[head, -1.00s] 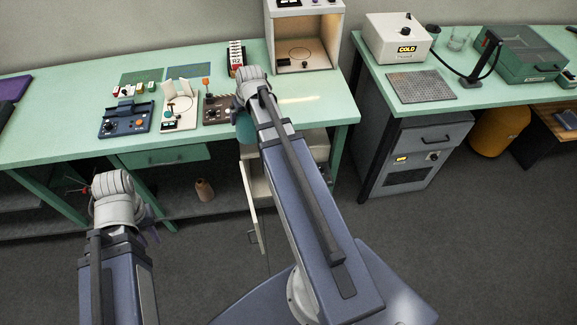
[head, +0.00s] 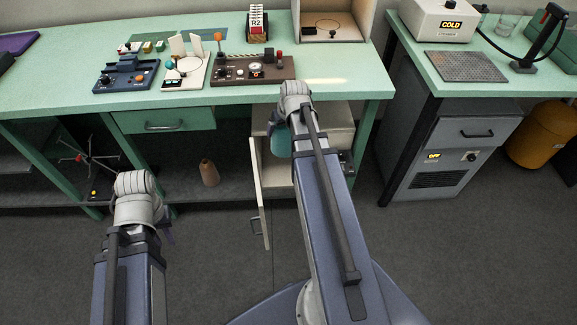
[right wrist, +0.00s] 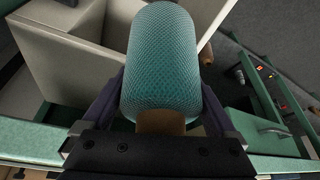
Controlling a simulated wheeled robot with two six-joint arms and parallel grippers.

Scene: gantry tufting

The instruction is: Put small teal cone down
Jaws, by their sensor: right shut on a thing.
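The small teal cone (right wrist: 160,60) fills the middle of the right wrist view, with a textured wound surface and a tan end near the palm. My right gripper (right wrist: 160,112) is shut on it, one finger on each side. In the head view the teal cone (head: 279,143) shows partly behind my right wrist, at the front of the green bench, in front of the open cream cabinet (head: 331,113). My left gripper (head: 160,228) hangs low at the left, apart from everything; its fingers are mostly hidden by the wrist.
The cabinet's open door (head: 258,195) sticks out toward me. A brown cone (head: 209,173) stands on the low shelf. The green bench (head: 60,95) holds several devices, including a brown control box (head: 235,70). A grey cabinet (head: 450,150) stands at the right.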

